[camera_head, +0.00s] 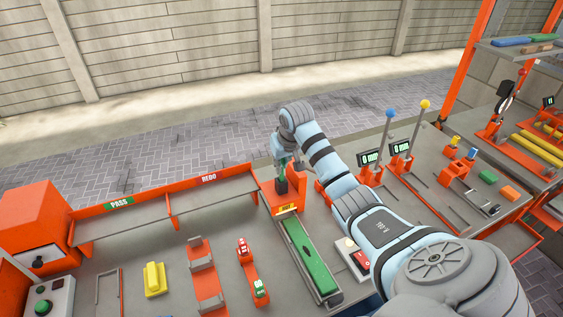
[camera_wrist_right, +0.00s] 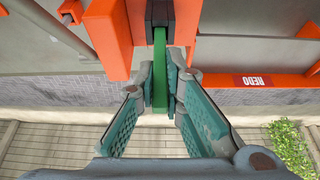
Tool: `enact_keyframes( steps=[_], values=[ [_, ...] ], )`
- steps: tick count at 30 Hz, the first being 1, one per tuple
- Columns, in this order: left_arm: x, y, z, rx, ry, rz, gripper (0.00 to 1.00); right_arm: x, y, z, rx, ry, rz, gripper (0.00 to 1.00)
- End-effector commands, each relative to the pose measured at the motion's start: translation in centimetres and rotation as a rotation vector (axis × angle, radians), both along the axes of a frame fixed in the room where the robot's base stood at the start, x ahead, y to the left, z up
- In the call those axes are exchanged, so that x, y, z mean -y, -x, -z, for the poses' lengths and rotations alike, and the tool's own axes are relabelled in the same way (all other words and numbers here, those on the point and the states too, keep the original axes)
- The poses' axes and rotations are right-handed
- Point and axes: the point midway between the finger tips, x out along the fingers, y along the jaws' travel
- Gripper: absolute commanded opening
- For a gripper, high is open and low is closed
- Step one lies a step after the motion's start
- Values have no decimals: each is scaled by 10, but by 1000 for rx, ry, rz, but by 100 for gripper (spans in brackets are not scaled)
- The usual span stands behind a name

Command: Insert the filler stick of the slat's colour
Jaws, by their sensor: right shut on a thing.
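A green slat (camera_head: 308,255) lies in a grey bed below the orange stand, matching the stick's colour. My left gripper is not in view.
A PASS and REDO rack (camera_head: 170,208) stands left of the stand. A yellow block (camera_head: 154,279) and orange fixtures (camera_head: 207,283) lie on the bench. Two levers with blue (camera_head: 390,113) and yellow (camera_head: 425,104) knobs stand at right, beside small displays.

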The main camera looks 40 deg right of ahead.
Motion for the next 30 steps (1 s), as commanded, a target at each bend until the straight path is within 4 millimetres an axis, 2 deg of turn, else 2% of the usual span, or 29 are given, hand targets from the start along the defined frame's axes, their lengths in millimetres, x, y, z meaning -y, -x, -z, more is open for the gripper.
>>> enact_keyframes(
  steps=[30],
  values=[
    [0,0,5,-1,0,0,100,0,0,21,-1,0,0,0]
  ],
)
